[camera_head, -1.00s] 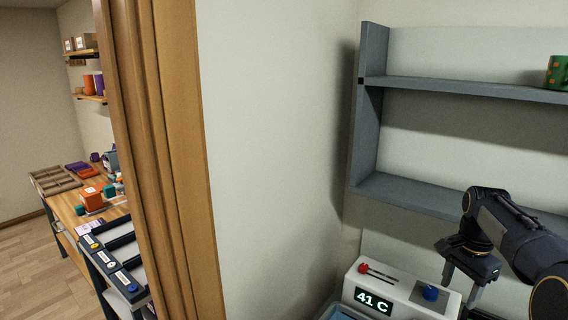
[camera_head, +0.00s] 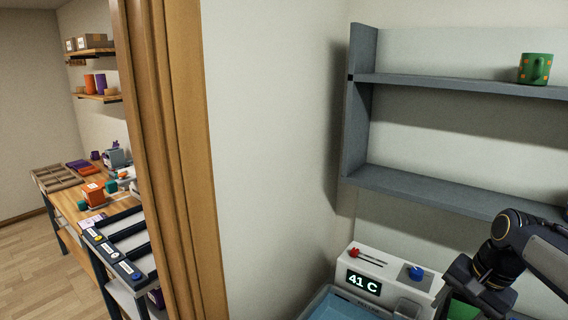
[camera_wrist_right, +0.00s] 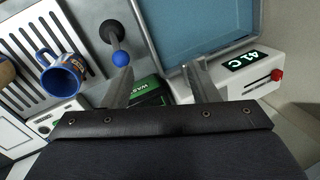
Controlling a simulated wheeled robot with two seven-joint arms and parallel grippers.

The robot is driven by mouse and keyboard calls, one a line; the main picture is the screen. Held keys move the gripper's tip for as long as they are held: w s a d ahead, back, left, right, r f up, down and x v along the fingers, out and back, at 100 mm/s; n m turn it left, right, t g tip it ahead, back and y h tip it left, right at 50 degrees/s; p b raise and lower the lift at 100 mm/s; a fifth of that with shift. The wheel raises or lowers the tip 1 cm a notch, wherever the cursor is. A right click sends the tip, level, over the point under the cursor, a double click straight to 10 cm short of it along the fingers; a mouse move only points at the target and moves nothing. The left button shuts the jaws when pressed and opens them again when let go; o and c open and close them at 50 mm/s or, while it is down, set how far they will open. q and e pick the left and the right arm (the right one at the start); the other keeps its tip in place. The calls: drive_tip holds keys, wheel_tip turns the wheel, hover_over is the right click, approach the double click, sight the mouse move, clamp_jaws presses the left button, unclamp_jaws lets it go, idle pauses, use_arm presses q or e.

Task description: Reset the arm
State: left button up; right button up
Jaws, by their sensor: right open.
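My right gripper (camera_wrist_right: 160,84) is open, with its two metal fingers apart and nothing between them in the right wrist view. In the head view my right arm comes in at the lower right, and its gripper body is beside the white panel unit (camera_head: 383,272). The fingertips are not clear there. My left gripper is in neither view.
The panel unit reads 41 C and adjoins a blue basin (camera_wrist_right: 208,30). A blue-knobbed lever (camera_wrist_right: 120,58), a dark box with a green label (camera_wrist_right: 148,98) and a blue mug (camera_wrist_right: 62,75) on a slatted rack are near the gripper. A green mug (camera_head: 535,69) stands on the grey shelf (camera_head: 450,85).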

drive_tip(key=s+a+f+n+t, duration=0.2)
drive_tip(key=s+a+f+n, duration=0.1)
drive_tip(key=s+a, duration=0.4)
drive_tip(key=s+a+f+n+t+y+b, duration=0.1)
drive_tip(key=s+a+f+n, duration=0.2)
drive_tip(key=s+a+n, duration=0.3)
drive_tip(key=s+a, duration=0.2)
drive_tip(key=s, duration=0.2)
drive_tip(key=shift+s+f+t+y, duration=0.2)
drive_tip(key=shift+s+t+y, duration=0.1)
drive_tip(key=shift+s+t, duration=0.1)
